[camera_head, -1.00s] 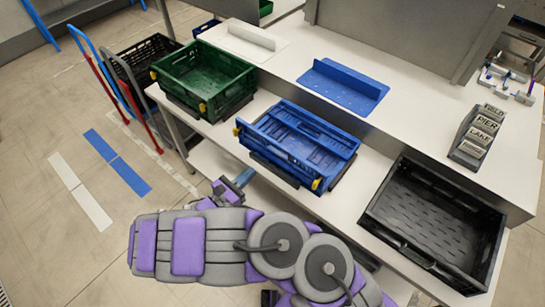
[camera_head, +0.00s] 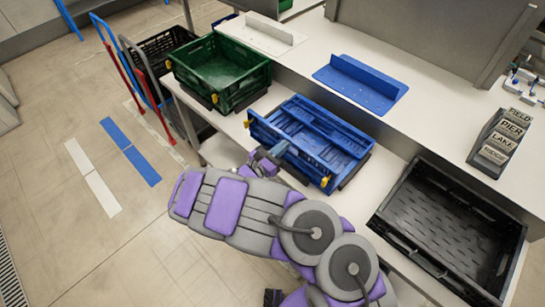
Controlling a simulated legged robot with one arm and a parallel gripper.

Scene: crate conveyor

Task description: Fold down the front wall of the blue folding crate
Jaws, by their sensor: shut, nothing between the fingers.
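The blue folding crate (camera_head: 345,138) sits on the white bench, between the green crate and the black crate. Blue ribbed panels show inside it. Its front wall (camera_head: 303,168) faces me, with yellow latches near its left and right ends; how far it leans is hard to tell. My gripper (camera_head: 277,149) is shut and empty, with its tip over the middle of the front wall's top edge. I cannot tell whether it touches. My wrist and forearm hide part of the front wall's outer face.
A green crate (camera_head: 262,73) stands to the left and a black crate (camera_head: 378,222) to the right, both close by. A raised shelf behind holds a blue angled plate (camera_head: 388,88), a white one (camera_head: 290,37) and a rack of name blocks (camera_head: 485,160). A hand truck (camera_head: 117,65) stands far left.

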